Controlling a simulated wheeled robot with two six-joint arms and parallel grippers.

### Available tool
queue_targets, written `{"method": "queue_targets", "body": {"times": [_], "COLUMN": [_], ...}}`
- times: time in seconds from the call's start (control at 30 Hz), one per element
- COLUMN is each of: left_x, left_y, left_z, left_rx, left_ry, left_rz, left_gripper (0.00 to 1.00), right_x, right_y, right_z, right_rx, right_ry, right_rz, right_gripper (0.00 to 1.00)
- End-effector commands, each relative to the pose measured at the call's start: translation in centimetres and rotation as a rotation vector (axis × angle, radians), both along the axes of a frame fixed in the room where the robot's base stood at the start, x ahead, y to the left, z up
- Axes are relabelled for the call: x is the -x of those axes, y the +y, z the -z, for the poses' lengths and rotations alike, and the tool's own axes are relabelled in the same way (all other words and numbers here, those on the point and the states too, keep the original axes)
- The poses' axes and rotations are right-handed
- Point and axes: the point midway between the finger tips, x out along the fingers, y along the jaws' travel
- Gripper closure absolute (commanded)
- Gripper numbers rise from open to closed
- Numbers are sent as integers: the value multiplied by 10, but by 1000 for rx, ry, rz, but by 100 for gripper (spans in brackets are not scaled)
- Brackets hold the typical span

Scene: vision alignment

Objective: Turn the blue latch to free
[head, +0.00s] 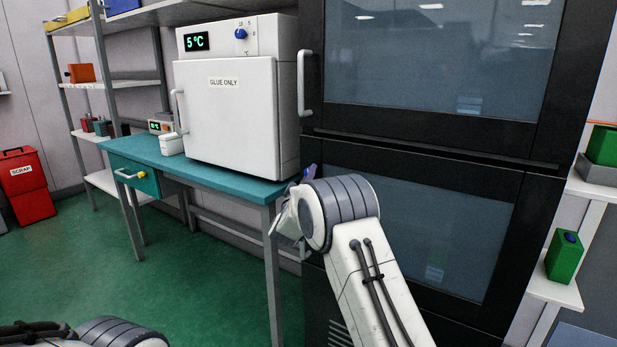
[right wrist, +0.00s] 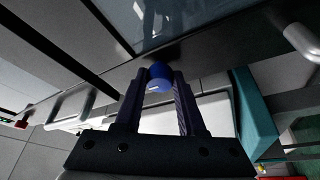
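The blue latch (right wrist: 158,74) is a round knob with a small white mark, on the dark frame of the tall black cabinet. My right gripper (right wrist: 160,80) has one finger on each side of it. The knob fills the gap at the fingertips, and the fingers look closed on its sides. In the head view my right gripper (head: 291,212) reaches the cabinet's left edge, mostly hidden behind my wrist. A bit of blue (head: 309,173) shows above it. My left gripper is out of view; only part of my left arm shows at the bottom left.
The black cabinet (head: 425,150) has two glass doors. A white oven (head: 232,115) labelled GLUE ONLY stands on a teal bench (head: 150,150) left of it. A red scrap bin (head: 25,188) stands far left. Green floor is clear before the bench.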

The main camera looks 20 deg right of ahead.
Motion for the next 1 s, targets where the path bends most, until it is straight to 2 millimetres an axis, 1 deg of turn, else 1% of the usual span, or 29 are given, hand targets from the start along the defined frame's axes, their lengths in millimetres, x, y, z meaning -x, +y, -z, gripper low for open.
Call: {"method": "queue_targets", "body": {"times": [0.27, 0.47, 0.67, 1.0], "left_x": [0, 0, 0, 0], "left_y": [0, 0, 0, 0], "left_z": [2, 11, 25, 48], "left_rx": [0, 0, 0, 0], "left_ry": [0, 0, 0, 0], "left_rz": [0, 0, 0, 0], "left_gripper": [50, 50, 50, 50], "right_x": [0, -1, -1, -3], "right_y": [1, 1, 2, 3], "right_z": [1, 3, 6, 6], "right_rx": [-10, -55, -144, -343], "right_ry": [-12, -72, -187, -440], "right_rz": [-1, -1, -1, -1], "right_gripper": [100, 100, 100, 100]}}
